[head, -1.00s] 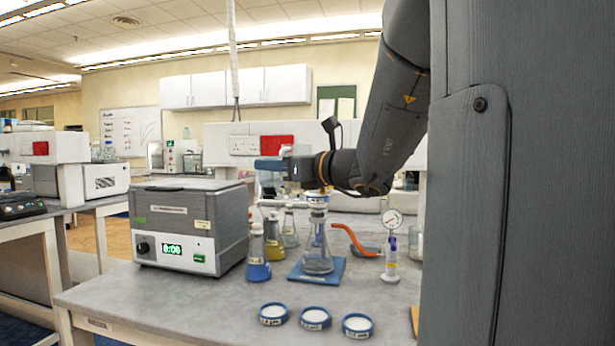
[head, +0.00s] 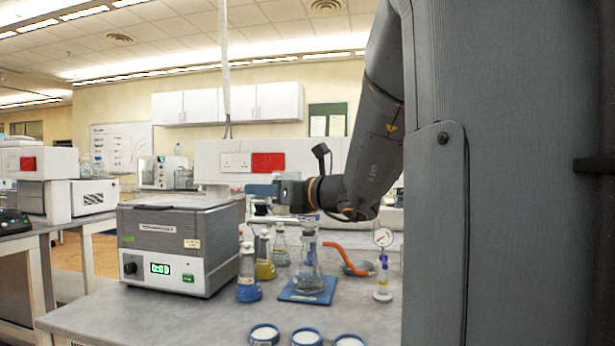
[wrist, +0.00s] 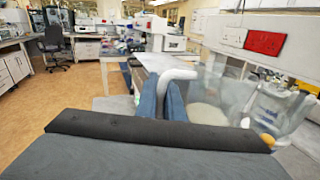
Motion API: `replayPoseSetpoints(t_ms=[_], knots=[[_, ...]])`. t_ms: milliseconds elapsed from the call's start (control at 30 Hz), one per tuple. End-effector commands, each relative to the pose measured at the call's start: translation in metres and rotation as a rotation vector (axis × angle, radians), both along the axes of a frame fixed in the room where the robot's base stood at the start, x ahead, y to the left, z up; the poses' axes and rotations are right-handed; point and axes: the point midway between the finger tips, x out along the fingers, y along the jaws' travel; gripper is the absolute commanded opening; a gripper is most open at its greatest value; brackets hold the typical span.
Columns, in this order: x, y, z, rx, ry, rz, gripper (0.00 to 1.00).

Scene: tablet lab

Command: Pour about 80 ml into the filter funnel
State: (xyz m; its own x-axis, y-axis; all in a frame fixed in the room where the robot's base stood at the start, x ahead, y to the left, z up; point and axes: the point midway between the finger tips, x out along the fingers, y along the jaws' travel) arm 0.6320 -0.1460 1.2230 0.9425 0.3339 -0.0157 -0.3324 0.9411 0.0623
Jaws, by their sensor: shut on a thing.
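My gripper (head: 262,190) is high over the bench in the head view, left of the filter funnel (head: 308,226). In the wrist view my gripper's blue fingers (wrist: 163,98) are shut on a white curved handle (wrist: 172,75). A clear jug (wrist: 208,112), blurred, shows right of the fingers and seems to belong to the handle. Its liquid level cannot be read. The funnel sits on top of a clear filter flask (head: 308,268), which stands upright on a blue square base (head: 308,294). The funnel's inside is not visible.
A grey boxy instrument (head: 180,245) stands at left. Flasks with blue (head: 248,285) and yellow (head: 265,264) liquid stand between it and the filter flask. An orange-red hose (head: 345,248) and a gauge (head: 383,238) are at right. Three blue-rimmed dishes (head: 306,336) lie in front.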

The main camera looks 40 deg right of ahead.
Motion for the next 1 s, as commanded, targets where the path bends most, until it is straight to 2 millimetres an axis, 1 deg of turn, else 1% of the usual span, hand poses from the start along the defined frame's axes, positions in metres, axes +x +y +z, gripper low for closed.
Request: replayPoseSetpoints(t_ms=[33,367,900,1000], knots=[[-0.001,-0.002,0.009,0.020,0.012,0.000,0.00],[0.007,-0.016,0.034,0.200,0.119,-0.001,0.00],[0.026,-0.048,0.073,0.501,0.298,-0.001,0.00],[0.029,-0.051,0.080,0.557,0.332,0.000,0.00]])
